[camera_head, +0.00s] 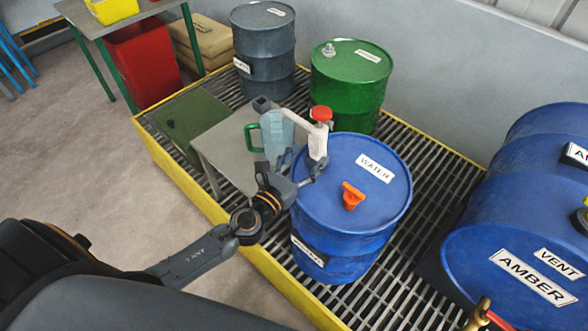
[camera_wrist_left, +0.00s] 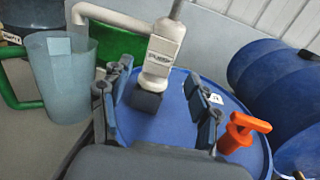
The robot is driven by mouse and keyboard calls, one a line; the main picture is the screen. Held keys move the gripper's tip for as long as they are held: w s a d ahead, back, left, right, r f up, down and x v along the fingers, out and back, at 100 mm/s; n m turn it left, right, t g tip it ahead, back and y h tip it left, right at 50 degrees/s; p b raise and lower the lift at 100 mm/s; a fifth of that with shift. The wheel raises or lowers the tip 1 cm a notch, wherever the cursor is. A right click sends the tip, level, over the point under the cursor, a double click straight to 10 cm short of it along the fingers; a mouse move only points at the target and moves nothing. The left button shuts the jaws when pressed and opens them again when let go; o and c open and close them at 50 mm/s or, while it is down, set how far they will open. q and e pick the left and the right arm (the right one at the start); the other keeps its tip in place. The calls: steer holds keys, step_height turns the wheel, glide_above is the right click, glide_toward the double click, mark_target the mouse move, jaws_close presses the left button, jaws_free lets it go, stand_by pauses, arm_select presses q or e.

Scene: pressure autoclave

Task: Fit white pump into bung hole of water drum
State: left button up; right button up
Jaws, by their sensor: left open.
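The white pump (camera_head: 317,141) has a red top and a spout pointing left. It is upright over the back left of the blue water drum's top (camera_head: 322,207). In the left wrist view the pump (camera_wrist_left: 163,52) ends in a dark lower piece (camera_wrist_left: 147,102); I cannot tell whether this sits in the bung hole, which I cannot see. My left gripper (camera_head: 303,167) is open, its fingers on either side of the pump's lower end in the wrist view. An orange T-handled piece (camera_head: 352,196) is on the drum top, right of the gripper. My right gripper is not in view.
A light blue jug (camera_head: 276,133) with a green handle stands on a grey table (camera_head: 228,150) left of the pump. A green drum (camera_head: 350,85) and a grey drum (camera_head: 264,45) stand behind. A large blue drum (camera_head: 500,240) lies at right. The yellow-edged grating has bare room between drums.

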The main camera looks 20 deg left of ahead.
arm_select(q)
steer(key=s, duration=0.3)
steer(key=s+a, duration=0.1)
steer(key=s, duration=0.1)
steer(key=shift+s+r, duration=0.1)
steer(key=shift+s, duration=0.3)
